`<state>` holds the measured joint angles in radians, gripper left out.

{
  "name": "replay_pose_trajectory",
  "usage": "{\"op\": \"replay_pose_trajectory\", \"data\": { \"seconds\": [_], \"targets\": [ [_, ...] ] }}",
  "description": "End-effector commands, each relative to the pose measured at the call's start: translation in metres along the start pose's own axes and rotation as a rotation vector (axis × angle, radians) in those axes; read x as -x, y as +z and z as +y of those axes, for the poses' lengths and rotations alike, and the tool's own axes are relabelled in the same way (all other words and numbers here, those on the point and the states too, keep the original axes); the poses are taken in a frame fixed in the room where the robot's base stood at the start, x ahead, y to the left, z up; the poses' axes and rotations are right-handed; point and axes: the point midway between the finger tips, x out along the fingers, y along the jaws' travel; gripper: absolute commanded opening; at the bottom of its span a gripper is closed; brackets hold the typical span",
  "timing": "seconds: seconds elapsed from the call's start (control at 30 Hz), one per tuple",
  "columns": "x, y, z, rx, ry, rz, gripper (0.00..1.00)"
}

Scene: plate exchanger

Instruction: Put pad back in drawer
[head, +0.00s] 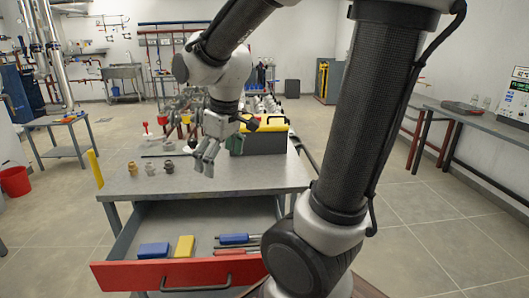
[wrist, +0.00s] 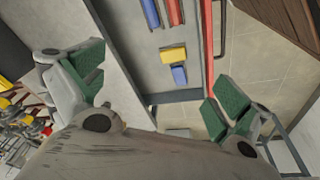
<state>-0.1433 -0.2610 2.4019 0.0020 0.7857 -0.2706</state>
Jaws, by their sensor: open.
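The drawer (head: 205,272) with a red front is pulled open under the grey workbench. A blue pad-like block (head: 153,250) and a yellow one (head: 184,246) lie side by side inside it; I cannot tell which is the task's pad. In the wrist view the yellow block (wrist: 173,55) and the blue block (wrist: 179,75) show in the drawer, between my spread fingers. My gripper (head: 207,157) is open and empty, above the workbench top in the head view. Its green finger pads show in the wrist view (wrist: 156,85), apart from the blocks.
Blue-handled tools (head: 234,239) and red bars (head: 237,250) lie in the drawer's right part. Several small brass fittings (head: 150,169) stand on the workbench (head: 240,176). A black and yellow toolbox (head: 265,141) stands at its back right. The drawer's back area is bare.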

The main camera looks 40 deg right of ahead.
Motion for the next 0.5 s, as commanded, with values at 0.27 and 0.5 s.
{"op": "replay_pose_trajectory", "data": {
  "seconds": [0.27,0.5],
  "targets": [
    [0.064,0.085,0.001,-0.292,0.048,0.113,1.0],
    [0.078,0.117,-0.004,-0.404,0.063,0.153,1.0]
  ]
}}
